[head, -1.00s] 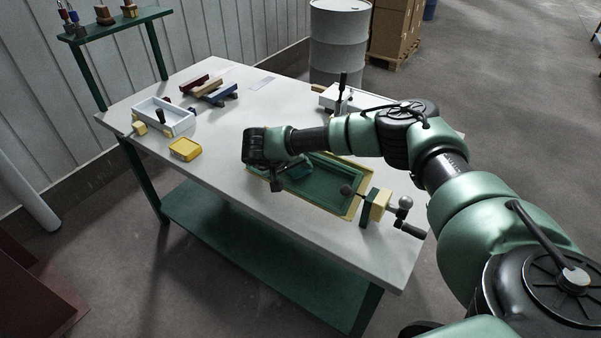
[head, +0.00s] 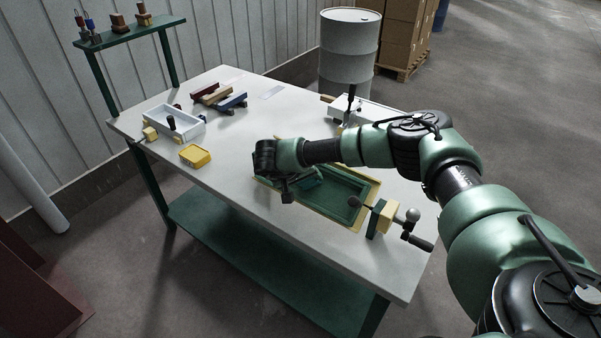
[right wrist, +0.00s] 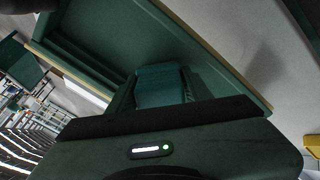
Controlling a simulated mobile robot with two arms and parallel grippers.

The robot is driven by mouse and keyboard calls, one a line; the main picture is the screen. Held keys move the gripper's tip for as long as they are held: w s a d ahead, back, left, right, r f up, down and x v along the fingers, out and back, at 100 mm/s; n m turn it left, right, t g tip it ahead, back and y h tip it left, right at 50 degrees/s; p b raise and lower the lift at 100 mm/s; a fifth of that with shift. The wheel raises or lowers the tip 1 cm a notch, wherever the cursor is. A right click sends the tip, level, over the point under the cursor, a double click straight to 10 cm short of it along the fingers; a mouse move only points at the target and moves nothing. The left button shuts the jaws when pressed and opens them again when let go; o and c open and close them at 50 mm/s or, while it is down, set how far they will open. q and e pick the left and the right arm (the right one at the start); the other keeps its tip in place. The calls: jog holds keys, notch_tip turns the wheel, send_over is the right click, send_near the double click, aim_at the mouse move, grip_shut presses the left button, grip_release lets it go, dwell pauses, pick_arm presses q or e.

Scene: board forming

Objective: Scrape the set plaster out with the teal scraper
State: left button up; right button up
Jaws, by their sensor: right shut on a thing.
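The forming mould is a green tray with a yellowish rim (head: 371,190), lying near the front edge of the table. Its visible floor looks green, and I cannot make out plaster on it. My right gripper (head: 287,196) is over the mould's left end, pointing down. It is shut on the teal scraper (head: 308,178), which shows partly beside the gripper. In the right wrist view the scraper (right wrist: 160,85) sits just ahead of the gripper, against the green mould. Whether its edge touches the floor is hidden. My left gripper is out of view.
A clamp with a crank handle (head: 417,241) stands at the mould's right end. A yellow box (head: 195,156), a white tray (head: 188,125) and coloured bars (head: 218,97) lie to the left. A white device (head: 346,108) stands behind my arm. The table's (head: 262,125) middle is clear.

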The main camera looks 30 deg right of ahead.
aim_at(303, 183)
jog(key=shift+s+d+f, duration=0.15)
jog(key=shift+s+d, duration=0.05)
jog(key=shift+s, duration=0.1)
jog(key=shift+s+a+r+p, duration=0.1)
jog(key=shift+a+r+p, duration=0.25)
jog(key=shift+r+p, duration=0.5)
jog(key=p+v, duration=0.2)
jog(key=v, duration=0.1)
jog(key=shift+a+r+p, duration=0.2)
jog(key=shift+a+p, duration=0.05)
jog(key=shift+p, duration=0.1)
jog(key=shift+s+a+r, duration=0.1)
jog(key=shift+s+a, duration=0.05)
jog(key=shift+a, duration=0.1)
jog(key=p+v, duration=0.2)
jog(key=v, duration=0.1)
